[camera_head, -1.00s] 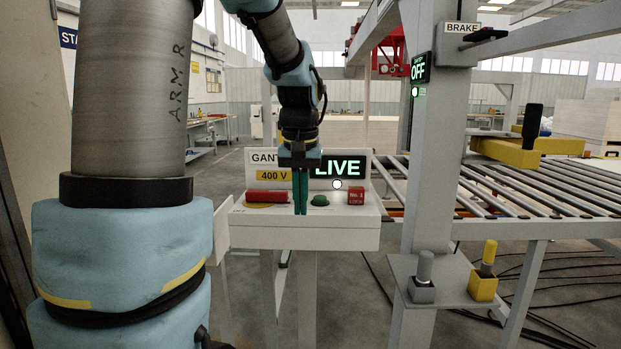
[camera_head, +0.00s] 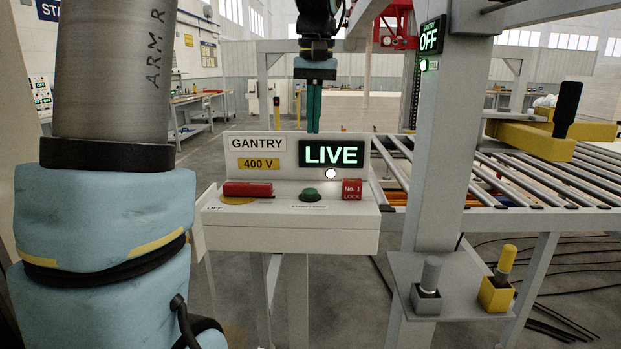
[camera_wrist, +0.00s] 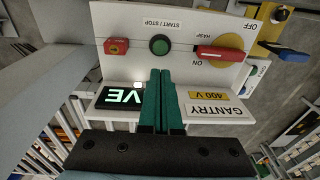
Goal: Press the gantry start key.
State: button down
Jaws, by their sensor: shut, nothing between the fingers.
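The green round start/stop key (camera_head: 310,193) sits on the sloped top of the white gantry control box (camera_head: 290,240). In the wrist view the key (camera_wrist: 159,44) lies just beyond my fingertips, under a START / STOP label. My gripper (camera_head: 313,130) is shut and empty, its green fingers pointing down at the top edge of the box's upright sign panel. In the wrist view my gripper (camera_wrist: 161,72) is apart from the key. The LIVE display (camera_head: 331,154) is lit, with a white lamp below it. The OFF display (camera_head: 431,36) on the post is lit too.
A red switch handle (camera_head: 248,189) lies left of the key and a red No. 1 lock (camera_head: 352,190) right of it. The grey post (camera_head: 447,160) and roller conveyor (camera_head: 500,185) stand to the right. A shelf there holds a grey (camera_head: 428,285) and a yellow plunger (camera_head: 498,285).

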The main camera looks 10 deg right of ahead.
aim_at(310, 192)
jog(key=f, duration=0.4)
jog(key=f+p, duration=0.1)
jog(key=f, duration=0.4)
jog(key=w+f+p, duration=0.1)
jog(key=f, duration=0.3)
jog(key=shift+a+f, duration=0.15)
jog(key=shift+a, duration=0.05)
notch_tip(310, 192, down, 2)
jog(key=shift+f+b, duration=0.1)
jog(key=shift+b, duration=0.5)
jog(key=shift+s+a+f, duration=0.1)
jog(key=shift+f, duration=0.1)
jog(key=shift+r+p, duration=0.55)
jog(key=shift+p, duration=0.05)
notch_tip(310, 192, up, 4)
jog(key=p, duration=0.3)
jog(key=shift+r+p, duration=0.25)
jog(key=shift+p, duration=0.1)
notch_tip(310, 192, up, 10)
jog(key=s+b, duration=0.1)
jog(key=b, duration=0.1)
jog(key=shift+d+f+b, duration=0.25)
jog(key=shift+d+b, duration=0.05)
jog(key=shift+b, duration=0.1)
